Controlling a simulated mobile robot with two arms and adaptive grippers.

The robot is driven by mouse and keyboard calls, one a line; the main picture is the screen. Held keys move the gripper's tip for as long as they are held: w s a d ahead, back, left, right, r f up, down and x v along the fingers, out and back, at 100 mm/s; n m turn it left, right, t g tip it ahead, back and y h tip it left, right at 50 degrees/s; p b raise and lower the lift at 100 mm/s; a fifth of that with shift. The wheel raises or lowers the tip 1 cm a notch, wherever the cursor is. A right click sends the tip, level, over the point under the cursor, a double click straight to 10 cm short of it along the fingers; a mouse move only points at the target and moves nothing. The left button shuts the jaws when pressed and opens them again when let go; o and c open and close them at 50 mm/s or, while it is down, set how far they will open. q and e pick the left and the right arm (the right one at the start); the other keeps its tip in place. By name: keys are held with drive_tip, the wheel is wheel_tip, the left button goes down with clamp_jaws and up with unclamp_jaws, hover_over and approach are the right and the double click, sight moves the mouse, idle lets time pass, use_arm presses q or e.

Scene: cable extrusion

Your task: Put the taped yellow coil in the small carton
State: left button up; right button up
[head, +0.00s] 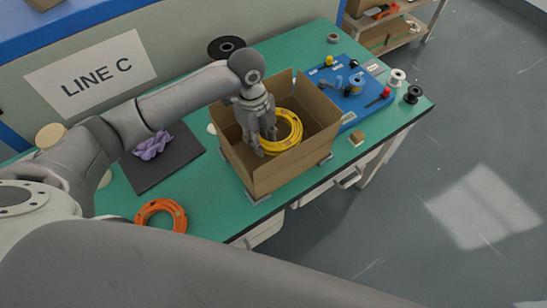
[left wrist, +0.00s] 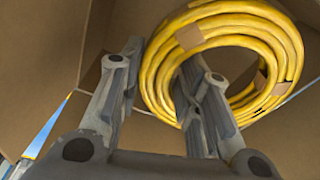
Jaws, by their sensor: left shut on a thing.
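The taped yellow coil (head: 284,131) is inside the small open carton (head: 272,177). My left gripper (head: 262,148) reaches down into the carton and is shut on the coil's left side. In the left wrist view, the fingers (left wrist: 160,95) pinch the ring of the yellow coil (left wrist: 222,22), one finger inside the ring and one outside. Brown tape patches show on the coil. Carton walls (left wrist: 35,70) surround it; whether the coil touches the floor of the carton I cannot tell. My right gripper is not in view.
An orange coil (head: 160,213) lies at the table's front left. A purple cloth (head: 152,146) lies on a dark mat (head: 166,172). A blue board (head: 350,98) with small parts is right of the carton. A black spool (head: 226,46) stands behind.

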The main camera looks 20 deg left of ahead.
use_arm(q)
hover_over(262, 159)
drive_tip(key=s, duration=0.2)
drive_tip(key=f, duration=0.4)
drive_tip(key=f+p, duration=0.1)
drive_tip(key=f, duration=0.1)
drive_tip(key=shift+w+d+f, duration=0.15)
drive_tip(key=shift+d+f, duration=0.25)
wheel_tip(262, 159, down, 3)
drive_tip(key=shift+f, duration=0.1)
drive_tip(key=shift+f, duration=0.15)
drive_tip(key=o, duration=1.1)
